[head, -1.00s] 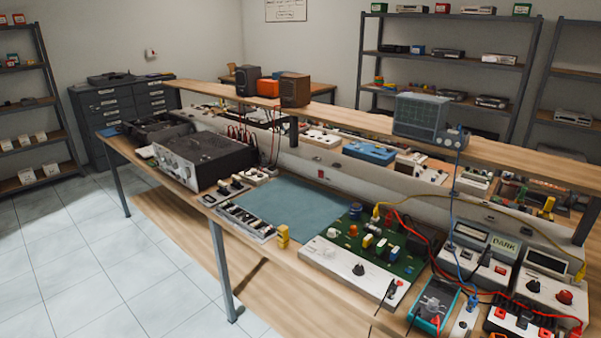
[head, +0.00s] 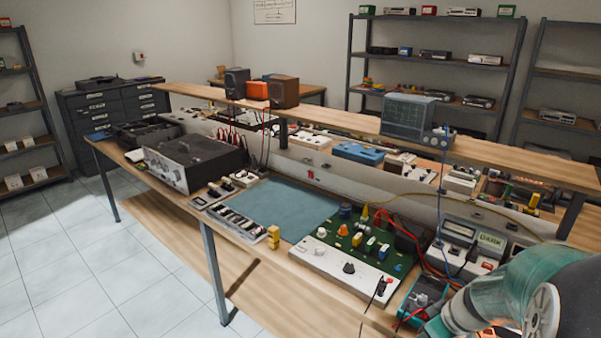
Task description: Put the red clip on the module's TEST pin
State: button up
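The module, a green circuit board (head: 345,235) with a white front panel (head: 335,268), lies on the bench right of centre. It carries knobs and several coloured parts. Its lettering is too small to read, so I cannot tell which part is the TEST pin. Red leads (head: 425,262) loop from the board's right side past a teal-edged meter (head: 424,297). I cannot pick out the red clip for sure; my arm covers the bench's near right corner. My arm's teal and grey links fill the lower right. My gripper is not in the picture.
An oscilloscope (head: 409,115) sits on the raised shelf (head: 340,116). A blue mat (head: 278,205) left of the board is mostly bare. A yellow block (head: 273,236) stands at the bench's front edge.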

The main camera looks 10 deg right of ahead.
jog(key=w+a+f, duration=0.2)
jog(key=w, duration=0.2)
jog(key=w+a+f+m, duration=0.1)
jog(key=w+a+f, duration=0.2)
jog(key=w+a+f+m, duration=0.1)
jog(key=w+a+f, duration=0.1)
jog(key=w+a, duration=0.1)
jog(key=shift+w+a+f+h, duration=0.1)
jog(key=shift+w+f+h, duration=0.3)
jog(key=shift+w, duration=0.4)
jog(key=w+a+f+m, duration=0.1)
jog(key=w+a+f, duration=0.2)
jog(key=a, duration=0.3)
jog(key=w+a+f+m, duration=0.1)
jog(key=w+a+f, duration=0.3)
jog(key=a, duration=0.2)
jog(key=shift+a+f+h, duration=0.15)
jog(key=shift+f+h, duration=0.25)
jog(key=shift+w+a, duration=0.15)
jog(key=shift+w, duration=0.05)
